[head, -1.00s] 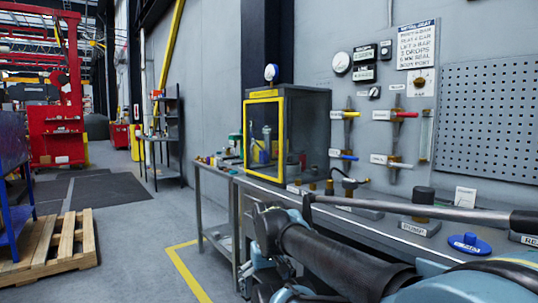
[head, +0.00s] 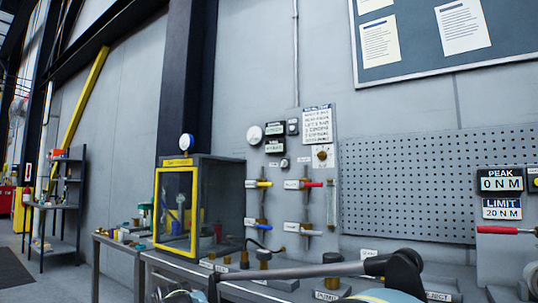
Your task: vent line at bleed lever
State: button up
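Several small levers are mounted on the grey wall. The yellow lever (head: 258,184) is upper left, the red lever (head: 304,184) upper right and the blue lever (head: 263,227) lower left. A fourth, pale lever (head: 308,232) with a reddish tip is lower right. Their labels are too small to read, so I cannot tell which is the bleed lever. Only a sliver of what seems to be my gripper (head: 180,294) shows at the bottom edge, below the bench and apart from the levers. Its fingers are hidden.
A yellow-framed glass cabinet (head: 176,212) stands on the bench, left of the levers. A long grey bar (head: 305,270) crosses the bench front. A clear vertical tube (head: 331,206) stands right of the levers. A pegboard (head: 420,185) and torque readouts (head: 501,194) are at right.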

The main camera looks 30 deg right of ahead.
aim_at(301, 184)
jog(key=z, duration=1.85)
jog(key=k, duration=0.8)
jog(key=u, duration=0.25)
jog(key=i, duration=0.5)
jog(key=z, duration=0.05)
